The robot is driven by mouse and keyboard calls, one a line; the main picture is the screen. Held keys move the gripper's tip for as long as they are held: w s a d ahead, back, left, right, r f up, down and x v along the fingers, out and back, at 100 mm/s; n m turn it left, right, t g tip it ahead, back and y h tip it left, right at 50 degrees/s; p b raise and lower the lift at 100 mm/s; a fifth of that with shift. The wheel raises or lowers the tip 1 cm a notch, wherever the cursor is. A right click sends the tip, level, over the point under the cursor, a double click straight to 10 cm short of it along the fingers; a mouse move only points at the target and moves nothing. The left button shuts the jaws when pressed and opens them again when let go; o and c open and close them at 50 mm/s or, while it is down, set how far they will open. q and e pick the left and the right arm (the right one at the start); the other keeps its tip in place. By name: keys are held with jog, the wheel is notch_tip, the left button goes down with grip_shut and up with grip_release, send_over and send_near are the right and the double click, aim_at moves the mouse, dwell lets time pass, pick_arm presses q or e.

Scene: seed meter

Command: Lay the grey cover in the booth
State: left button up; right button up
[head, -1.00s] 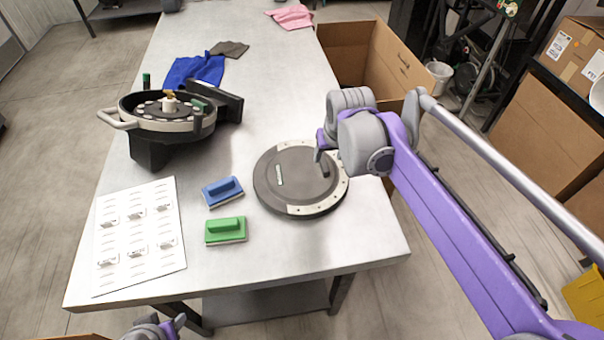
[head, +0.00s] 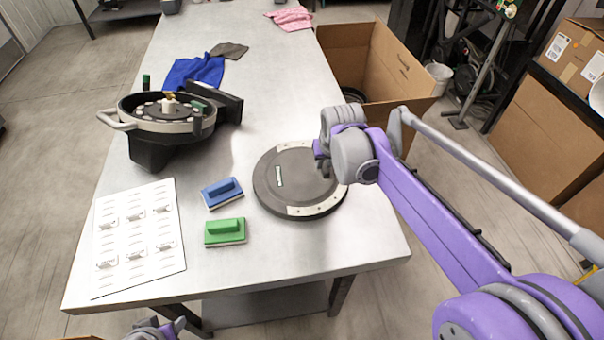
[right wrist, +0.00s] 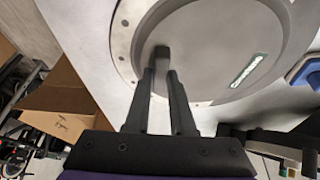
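The round dark-grey cover (head: 288,168) lies flat on the table, with a pale rim strip, a small label and a bar-like handle. In the right wrist view the grey cover (right wrist: 215,50) fills the upper part, and its handle (right wrist: 160,53) stands just beyond my fingertips. My right gripper (right wrist: 161,78) is open, with a narrow gap between its two dark fingers; the handle lines up with that gap. In the head view my right gripper (head: 322,158) is over the cover's right side. My left gripper (head: 165,329) is partly cut off at the bottom edge. I cannot identify a booth for certain.
A black seed meter housing (head: 165,125) stands at the left. A blue block (head: 222,193), a green block (head: 225,232) and a white sheet (head: 138,235) lie near the front. Blue, grey and pink cloths lie farther back. An open cardboard box (head: 385,60) is beyond the table's right edge.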

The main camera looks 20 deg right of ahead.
grip_shut()
jog(key=shift+r, duration=0.15)
dwell(1.0)
notch_tip(320, 180, up, 10)
jog(key=shift+p, duration=0.45)
